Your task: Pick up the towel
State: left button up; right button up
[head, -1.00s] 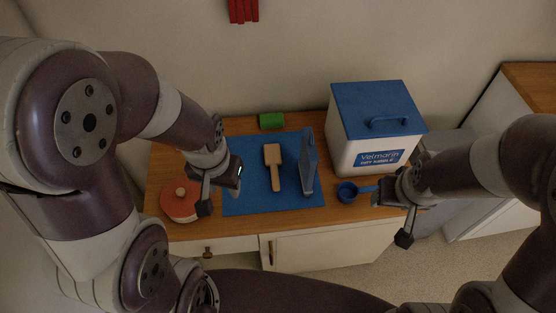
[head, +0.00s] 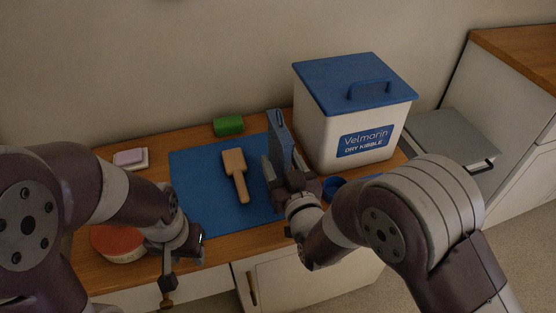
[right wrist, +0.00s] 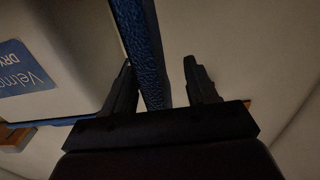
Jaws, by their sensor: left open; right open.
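The towel (head: 279,132) looks like a blue, folded, textured slab standing upright at the right edge of a flat blue mat (head: 200,200). My right gripper (head: 282,160) is open at the towel's near end, with a finger on either side of it. In the right wrist view the towel (right wrist: 146,50) runs between the open fingers (right wrist: 158,66), closer to the left finger; contact is unclear. My left gripper (head: 180,272) is open and empty near the counter's front edge, beside the red-lidded round pot (head: 117,243).
The white kibble bin (head: 345,120) with a blue lid stands close right of the towel. A wooden brush (head: 236,172) lies on the mat.

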aim_at(281, 112)
pick_arm(q)
jog(key=shift+s+d+f, duration=0.15)
jog(key=shift+s+f, duration=0.05)
jog(key=shift+f, duration=0.15)
pick_arm(e)
jog(key=w, duration=0.2)
jog(key=shift+w+a+r, duration=0.1)
jog(key=shift+w+r, duration=0.05)
jog(key=shift+w, duration=0.15)
pick_arm(q)
jog(key=shift+b, duration=0.3)
pick_arm(e)
jog(key=shift+w+a+r, duration=0.1)
jog(key=shift+w+a, duration=0.05)
jog(key=shift+w, duration=0.35)
pick_arm(q)
jog(key=shift+w, duration=0.1)
pick_arm(e)
grip_shut()
pick_arm(q)
notch_tip(281, 112, up, 3)
jog(key=p, duration=0.3)
pick_arm(e)
notch_tip(281, 112, up, 9)
jog(key=shift+r, duration=0.5)
